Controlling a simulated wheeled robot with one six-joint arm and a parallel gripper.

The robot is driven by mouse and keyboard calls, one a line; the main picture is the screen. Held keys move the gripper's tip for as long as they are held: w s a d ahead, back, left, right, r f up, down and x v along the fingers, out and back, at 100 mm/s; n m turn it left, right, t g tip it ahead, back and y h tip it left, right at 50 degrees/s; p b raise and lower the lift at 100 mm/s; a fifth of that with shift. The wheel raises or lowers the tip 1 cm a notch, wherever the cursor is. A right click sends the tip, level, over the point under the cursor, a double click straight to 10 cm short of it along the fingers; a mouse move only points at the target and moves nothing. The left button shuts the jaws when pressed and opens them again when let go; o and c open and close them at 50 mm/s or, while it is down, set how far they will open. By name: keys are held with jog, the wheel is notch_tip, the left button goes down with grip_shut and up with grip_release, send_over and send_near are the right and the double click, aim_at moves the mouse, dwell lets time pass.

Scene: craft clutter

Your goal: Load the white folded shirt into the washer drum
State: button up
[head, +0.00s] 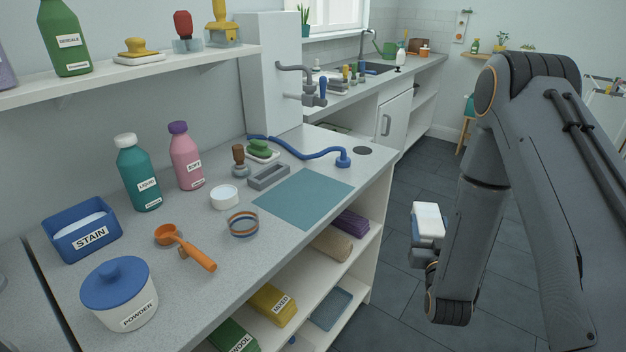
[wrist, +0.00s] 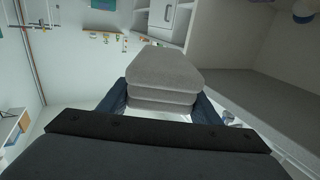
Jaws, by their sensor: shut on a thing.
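The white folded shirt (head: 428,220) is held at the end of my arm, in the air over the dark floor to the right of the counter. In the wrist view the shirt (wrist: 163,75) looks grey-white, with stacked folds, between the two dark fingers of my gripper (wrist: 160,108). My gripper (head: 428,245) is shut on it in the head view, partly hidden by the shirt and my arm. The washer drum cannot be made out in either view.
The counter (head: 300,245) holds bottles, a stain tub (head: 82,228), a powder jar (head: 120,293), an orange scoop (head: 185,246) and a teal mat (head: 303,198). Open shelves below hold folded cloths (head: 350,223). The dark floor (head: 400,310) around my gripper is clear.

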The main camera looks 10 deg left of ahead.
jog(key=w+a+r+n+y+p, duration=0.1)
jog(key=w+a+r+y+p, duration=0.3)
jog(key=a+r, duration=0.9)
jog(key=s+a+r+n+g+y, duration=0.3)
jog(key=s+a+r+n+y, duration=0.15)
jog(key=a, duration=0.55)
jog(key=s+a+r+n+g+y, duration=0.25)
jog(key=s+a+r, duration=0.2)
jog(key=a, duration=0.55)
jog(key=shift+t, duration=0.25)
jog(key=shift+s+d+f+p, duration=0.15)
jog(key=shift+f+p, duration=0.35)
jog(key=shift+f, duration=1.15)
jog(key=shift+s+f+p, duration=0.15)
jog(key=shift+f+p, duration=0.4)
jog(key=shift+f, duration=1.05)
jog(key=shift+s+d+f+p, duration=0.15)
jog(key=shift+f+p, duration=0.35)
jog(key=shift+f, duration=1.15)
jog(key=shift+a, duration=0.1)
jog(key=shift+f, duration=0.2)
jog(key=o, duration=1.1)
jog(key=shift+r, duration=0.15)
